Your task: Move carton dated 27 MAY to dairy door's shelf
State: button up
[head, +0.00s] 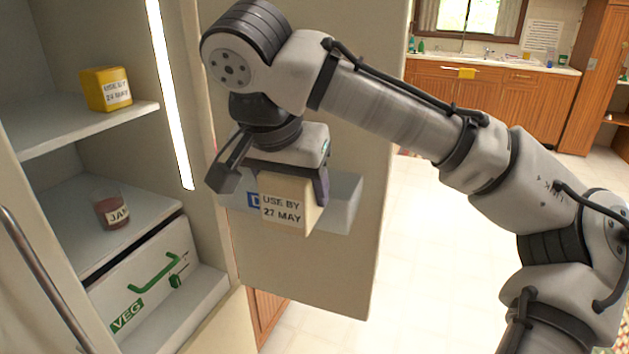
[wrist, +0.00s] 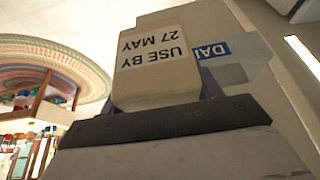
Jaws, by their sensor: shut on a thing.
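The carton (head: 286,204) is cream-coloured with a label reading "USE BY 27 MAY". My gripper (head: 291,181) is shut on it and holds it upright in front of the open fridge door. The carton also shows in the wrist view (wrist: 158,62), with its label upside down. The door's shelf (head: 344,203) is a pale bin on the inner face of the door (head: 310,275). Its blue label, starting with "D" in the head view and "DAI" in the wrist view (wrist: 214,50), is partly hidden by the carton. I cannot tell whether the carton touches the shelf.
Inside the fridge at left, a yellow carton (head: 106,90) reading "USE BY 24 MAY" stands on the upper shelf (head: 70,125). A jar labelled "JAM" (head: 112,209) stands on the shelf below. A white drawer marked "VEG" (head: 150,281) is beneath. Open floor (head: 440,260) lies right of the door.

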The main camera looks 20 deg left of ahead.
jog(key=w+p, duration=0.3)
jog(key=w, duration=1)
jog(key=f, duration=0.3)
jog(key=f+p, duration=0.1)
jog(key=f, duration=0.1)
jog(key=shift+w+a+f, duration=0.1)
jog(key=shift+w+f, duration=0.2)
jog(key=shift+w+f+p, duration=0.2)
jog(key=shift+f+p, duration=0.1)
jog(key=shift+f, duration=0.4)
jog(key=shift+a+f, duration=0.1)
jog(key=shift+f, duration=0.2)
jog(key=o, duration=0.8)
jog(key=shift+o, duration=0.2)
jog(key=shift+r, duration=0.1)
